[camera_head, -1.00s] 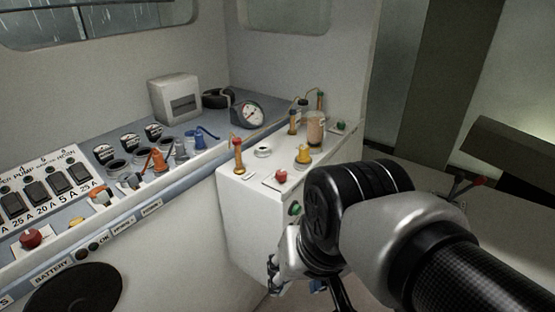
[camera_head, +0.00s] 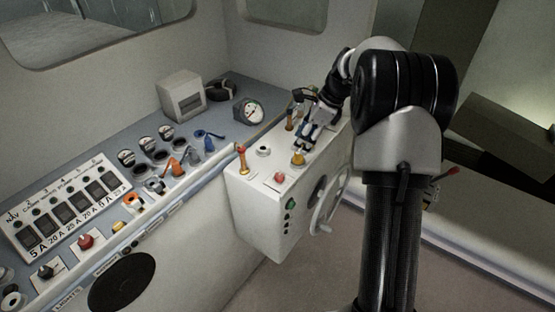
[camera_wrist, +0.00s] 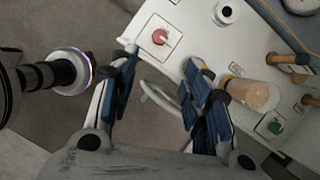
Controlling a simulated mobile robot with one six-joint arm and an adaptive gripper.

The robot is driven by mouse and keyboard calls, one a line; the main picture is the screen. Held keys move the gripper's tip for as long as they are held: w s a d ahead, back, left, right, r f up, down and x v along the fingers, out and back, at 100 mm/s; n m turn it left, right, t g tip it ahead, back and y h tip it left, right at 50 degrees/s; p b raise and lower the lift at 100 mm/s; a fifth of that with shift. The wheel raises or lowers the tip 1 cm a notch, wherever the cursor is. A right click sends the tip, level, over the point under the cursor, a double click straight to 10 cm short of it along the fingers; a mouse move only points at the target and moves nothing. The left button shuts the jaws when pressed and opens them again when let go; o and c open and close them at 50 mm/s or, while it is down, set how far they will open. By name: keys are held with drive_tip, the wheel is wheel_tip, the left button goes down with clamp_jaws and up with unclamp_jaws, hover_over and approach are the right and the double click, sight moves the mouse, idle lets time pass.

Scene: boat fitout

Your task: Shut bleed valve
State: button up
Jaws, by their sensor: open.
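No label tells me which fitting is the bleed valve. The white box top carries a yellow knob (camera_head: 298,159), a brass lever with a red tip (camera_head: 242,160) and a red knob (camera_head: 279,177), which shows in the wrist view too (camera_wrist: 160,37). My gripper (camera_head: 304,143) is over the box top, just behind the yellow knob; I cannot tell whether it touches. In the wrist view my gripper (camera_wrist: 160,72) is open, with nothing between its blue-padded fingers. The right finger hides most of the yellow knob there. A tan cylinder (camera_wrist: 255,92) lies right of that finger.
A white handwheel (camera_head: 330,200) and green buttons (camera_head: 290,204) are on the box's sides. A white ring fitting (camera_head: 263,151) and brass handles (camera_wrist: 292,59) are close by. The floor in front is clear.

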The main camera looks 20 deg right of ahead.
sight(279, 175)
drive_tip(key=x, duration=1.7)
drive_tip(key=shift+f+b, duration=0.25)
drive_tip(key=shift+b, duration=0.05)
drive_tip(key=shift+c, duration=0.4)
clamp_jaws()
